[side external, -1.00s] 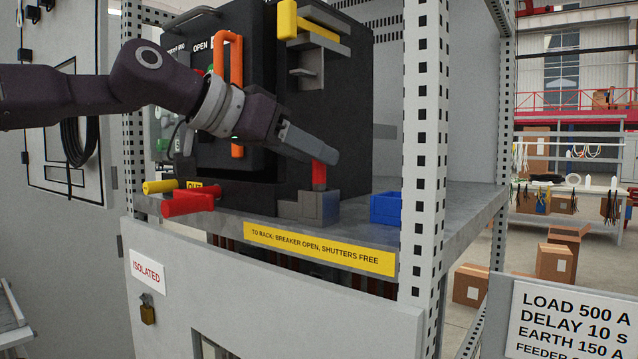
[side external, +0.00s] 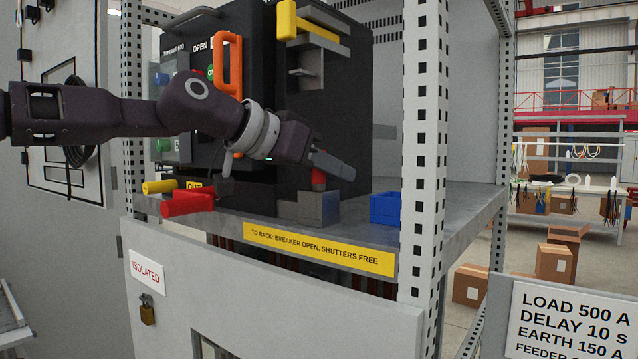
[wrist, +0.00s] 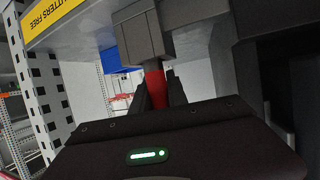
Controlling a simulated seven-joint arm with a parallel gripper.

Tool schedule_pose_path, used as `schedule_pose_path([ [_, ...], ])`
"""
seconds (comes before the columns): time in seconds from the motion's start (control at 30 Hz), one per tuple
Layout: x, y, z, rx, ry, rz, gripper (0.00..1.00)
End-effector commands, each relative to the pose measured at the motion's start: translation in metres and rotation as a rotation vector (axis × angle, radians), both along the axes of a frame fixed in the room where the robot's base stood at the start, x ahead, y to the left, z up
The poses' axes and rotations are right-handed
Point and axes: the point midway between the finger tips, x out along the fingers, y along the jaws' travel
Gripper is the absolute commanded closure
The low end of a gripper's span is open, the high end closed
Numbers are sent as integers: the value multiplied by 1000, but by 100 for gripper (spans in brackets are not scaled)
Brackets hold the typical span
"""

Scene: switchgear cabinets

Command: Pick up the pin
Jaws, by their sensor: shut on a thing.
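The red pin (side external: 319,180) stands upright at the stepped grey block (side external: 318,207) on the cabinet shelf. Its lower end meets the top of the block, and I cannot tell how deep it sits. My gripper (side external: 333,165) reaches in from the left, tilted down, and its fingers hide the pin's upper part. In the wrist view the red pin (wrist: 155,80) lies between the two dark fingers (wrist: 157,90), which are shut on it. The grey block (wrist: 145,38) shows just beyond.
A blue bin (side external: 385,208) is right of the block on the shelf. A red handle (side external: 188,203) and a yellow one (side external: 160,187) lie at left. The black breaker (side external: 330,100) stands behind, and a perforated post (side external: 428,130) stands at right.

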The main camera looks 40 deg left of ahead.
Motion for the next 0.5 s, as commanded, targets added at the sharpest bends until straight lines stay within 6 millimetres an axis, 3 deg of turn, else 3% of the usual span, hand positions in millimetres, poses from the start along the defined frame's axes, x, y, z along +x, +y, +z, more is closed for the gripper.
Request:
schedule_pose_path([
  [0.27,0,0,8,-1,-3,-2,100],
  [0.5,1,0,46,-1,-6,-1,100],
])
